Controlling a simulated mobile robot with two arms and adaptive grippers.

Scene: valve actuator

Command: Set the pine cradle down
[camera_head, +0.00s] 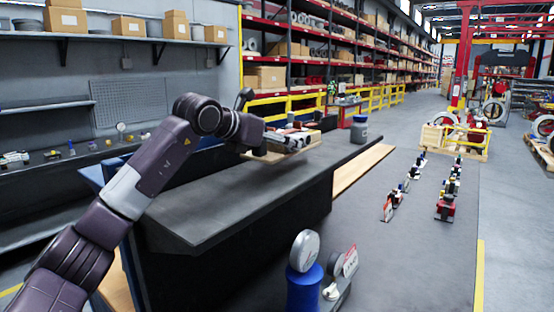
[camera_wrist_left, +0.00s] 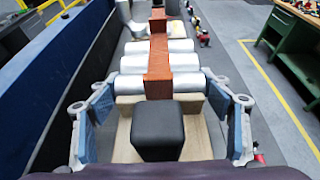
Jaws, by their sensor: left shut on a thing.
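The pine cradle (camera_head: 268,156) is a light wooden piece at the far part of the dark bench, carrying silver cylinders with a red-brown strap across them. It also shows in the left wrist view (camera_wrist_left: 122,135), with a black block in front of the cylinders. My left gripper (camera_wrist_left: 162,98) is shut on the cradle, with one blue-padded finger at each side. In the head view my left arm reaches in from the left to the cradle. I cannot tell whether the cradle's underside touches the bench top. My right gripper is not in view.
The dark bench top (camera_head: 215,195) is clear on its near side. Several small fittings line the floor at right.

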